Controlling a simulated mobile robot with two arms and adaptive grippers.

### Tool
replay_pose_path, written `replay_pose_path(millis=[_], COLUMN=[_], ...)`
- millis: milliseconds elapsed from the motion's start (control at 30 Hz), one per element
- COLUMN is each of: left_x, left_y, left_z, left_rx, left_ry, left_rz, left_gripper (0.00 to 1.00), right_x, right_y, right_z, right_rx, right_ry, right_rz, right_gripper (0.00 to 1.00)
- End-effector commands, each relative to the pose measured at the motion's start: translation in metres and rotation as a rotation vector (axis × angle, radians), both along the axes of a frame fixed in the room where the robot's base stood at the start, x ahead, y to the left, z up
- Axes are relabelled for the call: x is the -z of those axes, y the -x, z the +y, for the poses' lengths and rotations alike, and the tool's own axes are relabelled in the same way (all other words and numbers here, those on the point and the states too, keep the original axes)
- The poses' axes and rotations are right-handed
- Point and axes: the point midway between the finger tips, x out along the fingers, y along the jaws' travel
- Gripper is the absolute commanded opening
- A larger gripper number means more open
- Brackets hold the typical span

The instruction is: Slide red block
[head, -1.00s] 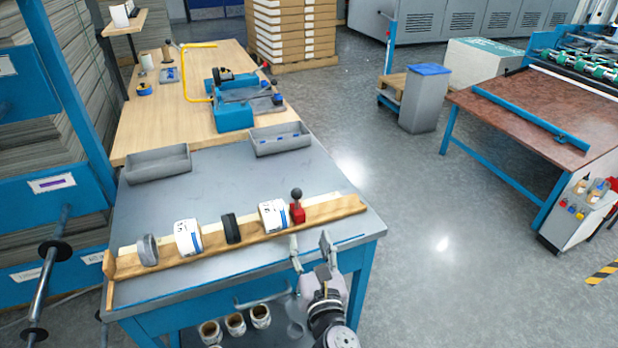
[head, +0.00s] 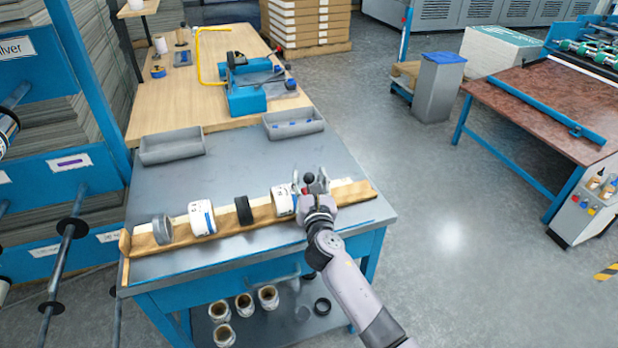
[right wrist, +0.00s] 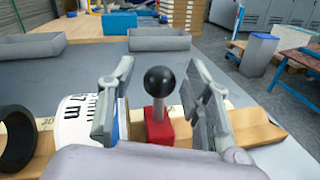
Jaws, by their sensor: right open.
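The red block (right wrist: 158,131) sits on the wooden rail (head: 355,193) near its right end, with a grey post and a black ball knob (right wrist: 159,81) on top. My right gripper (right wrist: 160,85) is open, with one finger on each side of the knob and post. I see no finger closed on it. In the head view the right gripper (head: 311,180) hides most of the block. A white roll (head: 283,200) stands on the rail just left of the block. My left gripper is not in view.
On the rail to the left are a black ring (head: 243,210), another white roll (head: 202,218) and a grey ring (head: 162,229). Two grey trays, left (head: 172,146) and right (head: 294,123), stand at the table's back. The grey tabletop (head: 240,168) between is clear.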

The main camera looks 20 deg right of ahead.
Motion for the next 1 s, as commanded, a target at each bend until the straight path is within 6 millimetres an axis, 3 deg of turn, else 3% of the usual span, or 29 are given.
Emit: replay_pose_path(millis=[367, 1000], left_x=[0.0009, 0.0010], left_y=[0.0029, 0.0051], left_z=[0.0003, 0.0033], left_rx=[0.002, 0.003], left_ry=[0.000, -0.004], left_rz=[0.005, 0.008], left_gripper=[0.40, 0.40], right_x=[-0.0001, -0.0001], right_y=[-0.0068, -0.0065], right_z=[-0.0012, -0.0013], right_rx=[0.000, 0.000], right_ry=[0.000, 0.000], right_rz=[0.000, 0.000], right_gripper=[0.46, 0.04])
